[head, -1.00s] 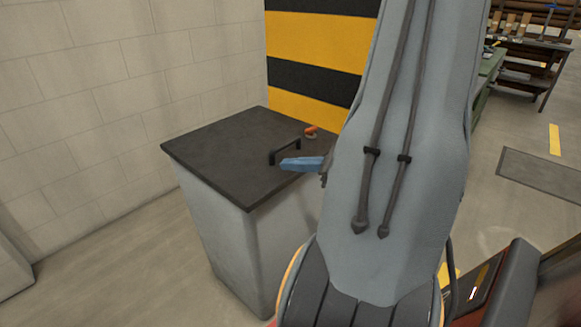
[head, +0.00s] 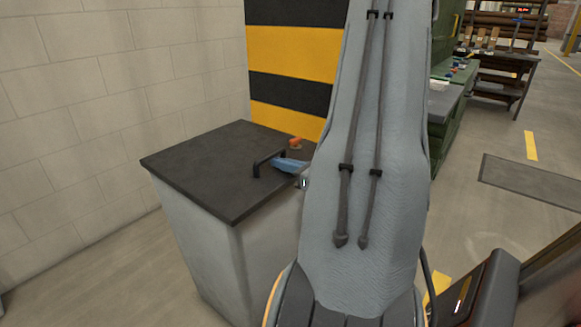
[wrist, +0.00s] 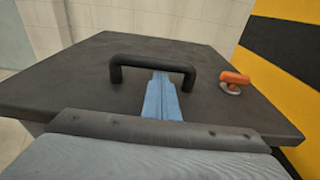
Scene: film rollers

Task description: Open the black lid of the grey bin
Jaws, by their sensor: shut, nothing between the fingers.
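The grey bin (head: 205,245) stands by the wall with its flat black lid (head: 205,170) lying closed on top. The lid has a black bar handle (head: 265,163), which also shows in the wrist view (wrist: 150,64). My gripper (head: 283,163) has blue fingers and is shut and empty. In the wrist view the fingertips (wrist: 161,76) point at the handle and reach its near side, under the bar. I cannot tell whether they touch it. My own arm hides the right part of the bin in the head view.
An orange and metal piece (wrist: 235,80) sits on the lid to the right of the handle. A black and yellow striped panel (head: 290,60) stands behind the bin and a pale block wall (head: 110,80) on the left. Open floor (head: 90,265) lies in front left.

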